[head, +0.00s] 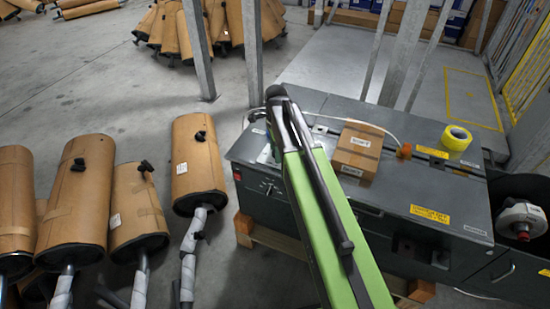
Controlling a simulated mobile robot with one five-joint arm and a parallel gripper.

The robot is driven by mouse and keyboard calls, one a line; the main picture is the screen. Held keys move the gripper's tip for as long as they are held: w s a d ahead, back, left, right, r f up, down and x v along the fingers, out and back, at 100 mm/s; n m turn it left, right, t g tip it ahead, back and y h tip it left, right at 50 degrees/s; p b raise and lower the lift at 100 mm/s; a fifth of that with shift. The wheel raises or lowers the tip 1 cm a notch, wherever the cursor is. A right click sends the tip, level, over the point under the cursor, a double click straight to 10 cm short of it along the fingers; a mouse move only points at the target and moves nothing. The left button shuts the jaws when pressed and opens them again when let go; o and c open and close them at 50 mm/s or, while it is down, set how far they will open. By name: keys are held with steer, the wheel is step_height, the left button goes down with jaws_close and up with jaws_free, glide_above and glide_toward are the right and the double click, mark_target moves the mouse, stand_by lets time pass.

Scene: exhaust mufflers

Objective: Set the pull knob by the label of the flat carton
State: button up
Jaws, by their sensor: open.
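The flat carton (376,143) is a brown taped box lying on the dark grey machine. It has a white label on its top and another on its near side; the print looks like a short word, too small to read surely. A small dark knob-like part (268,189) shows on the machine's front panel at left, beside a red button; I cannot tell for certain that it is the pull knob, or its position. My green arm reaches across the machine to the left of the carton. My gripper's fingers are not visible; the arm hides that area.
The machine top (400,197) also bears a yellow tape roll (456,139), an orange piece (404,151) and a pale hose. Carton-wrapped mufflers (196,160) stand at left. Metal posts (197,45) rise behind. A white roll (521,219) sits at right. Open floor lies at upper left.

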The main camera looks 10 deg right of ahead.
steer(key=shift+r, duration=0.1)
jaws_close()
